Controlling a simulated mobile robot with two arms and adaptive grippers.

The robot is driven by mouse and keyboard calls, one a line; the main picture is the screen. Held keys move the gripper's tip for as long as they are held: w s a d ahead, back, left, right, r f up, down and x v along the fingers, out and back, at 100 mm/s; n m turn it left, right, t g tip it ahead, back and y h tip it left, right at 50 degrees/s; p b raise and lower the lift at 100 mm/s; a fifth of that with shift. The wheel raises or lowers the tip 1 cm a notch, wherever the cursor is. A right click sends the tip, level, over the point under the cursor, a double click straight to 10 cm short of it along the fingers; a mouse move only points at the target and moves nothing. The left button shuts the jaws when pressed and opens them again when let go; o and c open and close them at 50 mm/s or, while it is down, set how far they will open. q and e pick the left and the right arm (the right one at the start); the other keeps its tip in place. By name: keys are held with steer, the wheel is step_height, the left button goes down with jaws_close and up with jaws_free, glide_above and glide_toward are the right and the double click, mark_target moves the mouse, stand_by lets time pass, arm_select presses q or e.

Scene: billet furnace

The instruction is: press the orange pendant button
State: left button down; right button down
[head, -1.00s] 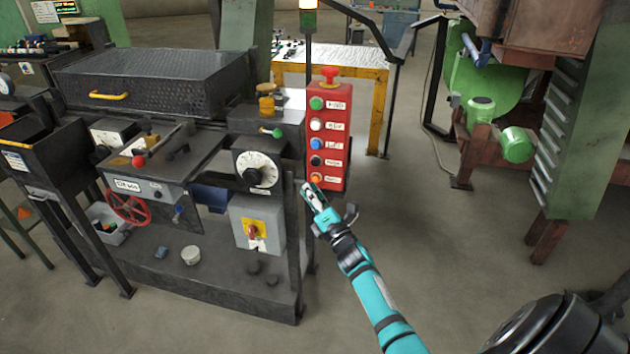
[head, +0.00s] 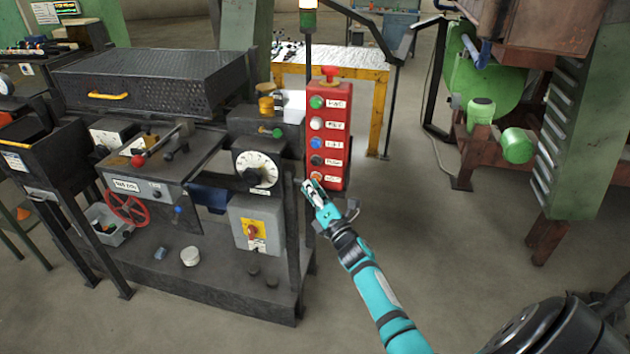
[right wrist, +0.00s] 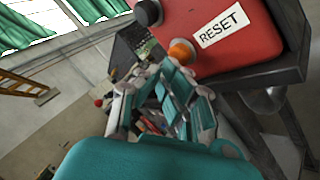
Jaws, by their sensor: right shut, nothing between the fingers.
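The red pendant box (head: 343,165) stands upright in the head view, with a red mushroom knob on top and a column of labelled buttons. The orange button (head: 317,177) is the lowest one. In the right wrist view, the orange button (right wrist: 182,50) sits on the red face beside a RESET label (right wrist: 222,24). My right gripper (head: 309,185) is shut and empty, with its tips just below and left of the orange button. In the right wrist view its fingertips (right wrist: 168,68) are close below the button; contact cannot be told. My left gripper is not in view.
A dark machine bench (head: 150,245) with a dial, levers and a red handwheel (head: 128,208) stands left of the pendant. A yellow-framed table (head: 378,105) is behind it. Open floor (head: 440,260) lies to the right, before green machinery.

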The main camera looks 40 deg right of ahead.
steer(key=shift+w+d, duration=0.2)
stand_by(0.3)
steer(key=shift+a, duration=0.1)
steer(key=shift+s+a, duration=0.6)
steer(key=shift+s, duration=0.05)
steer(key=s+a+p, duration=0.1)
steer(key=s+a, duration=0.2)
steer(key=shift+s+a, duration=0.1)
steer(key=shift+a, duration=0.3)
stand_by(1.0)
